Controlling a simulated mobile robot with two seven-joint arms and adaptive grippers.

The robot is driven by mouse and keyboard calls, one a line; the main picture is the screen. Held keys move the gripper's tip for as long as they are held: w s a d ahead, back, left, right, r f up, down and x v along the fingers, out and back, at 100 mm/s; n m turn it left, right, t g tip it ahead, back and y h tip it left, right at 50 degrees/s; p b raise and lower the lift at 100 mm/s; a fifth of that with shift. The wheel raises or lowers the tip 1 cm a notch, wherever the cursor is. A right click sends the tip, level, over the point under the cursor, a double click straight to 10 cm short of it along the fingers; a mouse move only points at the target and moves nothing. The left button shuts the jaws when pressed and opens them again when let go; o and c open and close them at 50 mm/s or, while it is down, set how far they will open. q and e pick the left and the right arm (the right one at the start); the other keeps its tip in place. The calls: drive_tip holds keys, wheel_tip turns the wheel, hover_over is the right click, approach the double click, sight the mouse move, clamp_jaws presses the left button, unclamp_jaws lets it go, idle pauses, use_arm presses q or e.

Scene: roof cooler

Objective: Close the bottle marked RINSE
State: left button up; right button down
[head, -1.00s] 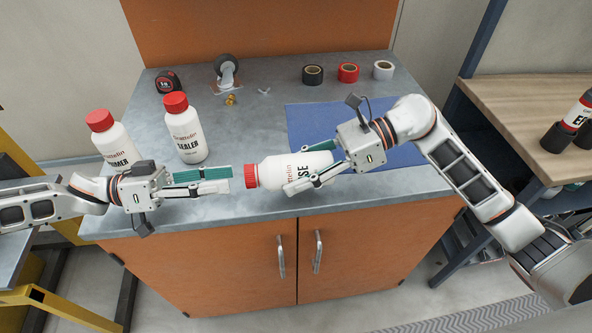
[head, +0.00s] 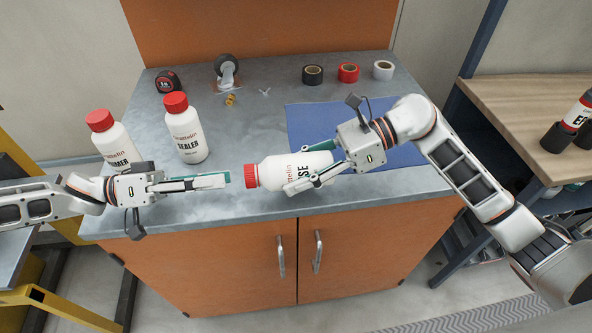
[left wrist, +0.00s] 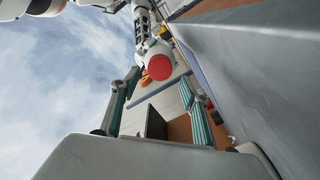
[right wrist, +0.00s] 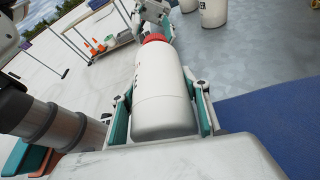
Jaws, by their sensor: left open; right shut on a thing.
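The RINSE bottle (head: 292,171) is white and lies on its side in the air above the workbench, its red cap (head: 251,176) pointing left. The cap is on the bottle's neck; how tightly cannot be told. My right gripper (head: 312,172) is shut around the bottle's body, which also fills the right wrist view (right wrist: 161,92). My left gripper (head: 228,180) is open and empty, its fingertips a short gap left of the cap. In the left wrist view the red cap (left wrist: 160,67) faces the camera beyond and between the open fingers.
Two upright white bottles with red caps, SEALER (head: 186,132) and another partly hidden by my arm (head: 115,142), stand at the left. A tape measure (head: 168,82), a caster (head: 227,70) and tape rolls (head: 348,73) sit at the back. A blue mat (head: 400,155) lies at right.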

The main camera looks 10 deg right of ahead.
use_arm(q)
drive_tip(key=shift+d, duration=2.6)
drive_tip(key=c, duration=1.2)
drive_tip(key=shift+m, duration=1.6)
drive_tip(key=o, duration=1.3)
drive_tip(key=shift+c, duration=0.2)
